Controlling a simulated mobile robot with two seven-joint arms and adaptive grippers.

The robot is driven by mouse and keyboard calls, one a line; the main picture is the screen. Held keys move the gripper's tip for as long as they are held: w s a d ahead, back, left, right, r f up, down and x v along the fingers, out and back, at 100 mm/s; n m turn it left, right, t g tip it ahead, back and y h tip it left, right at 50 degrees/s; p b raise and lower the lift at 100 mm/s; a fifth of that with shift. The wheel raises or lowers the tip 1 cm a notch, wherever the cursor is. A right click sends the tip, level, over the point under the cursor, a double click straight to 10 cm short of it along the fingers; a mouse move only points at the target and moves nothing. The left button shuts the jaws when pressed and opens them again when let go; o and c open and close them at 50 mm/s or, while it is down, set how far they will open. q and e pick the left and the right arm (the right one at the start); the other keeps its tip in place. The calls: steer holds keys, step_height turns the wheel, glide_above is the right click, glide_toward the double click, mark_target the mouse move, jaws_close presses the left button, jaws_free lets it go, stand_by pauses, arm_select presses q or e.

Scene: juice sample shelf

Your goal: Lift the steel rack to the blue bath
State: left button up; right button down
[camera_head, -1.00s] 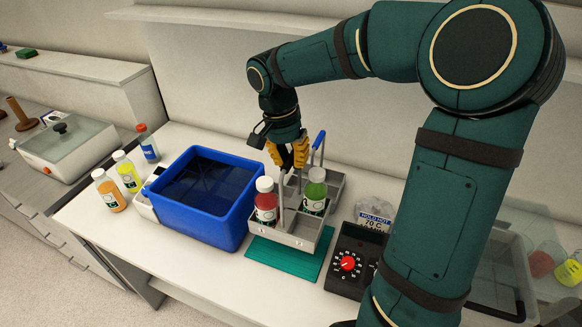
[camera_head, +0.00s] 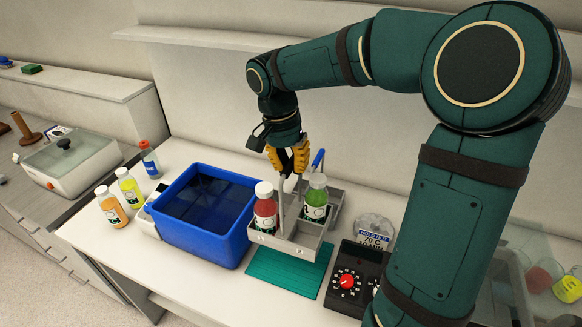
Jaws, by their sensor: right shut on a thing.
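My right gripper (camera_head: 287,170) is shut on the rack's handle, whose blue grip (camera_head: 318,160) shows to the right of the fingers. The blue bath (camera_head: 205,213), full of dark liquid, stands just left of the rack. My left gripper is not in view.
Orange (camera_head: 112,207), yellow (camera_head: 130,188) and blue-labelled (camera_head: 150,160) bottles stand left of the bath. A shelf wall runs behind.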

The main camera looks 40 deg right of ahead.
steer(key=shift+r, duration=2)
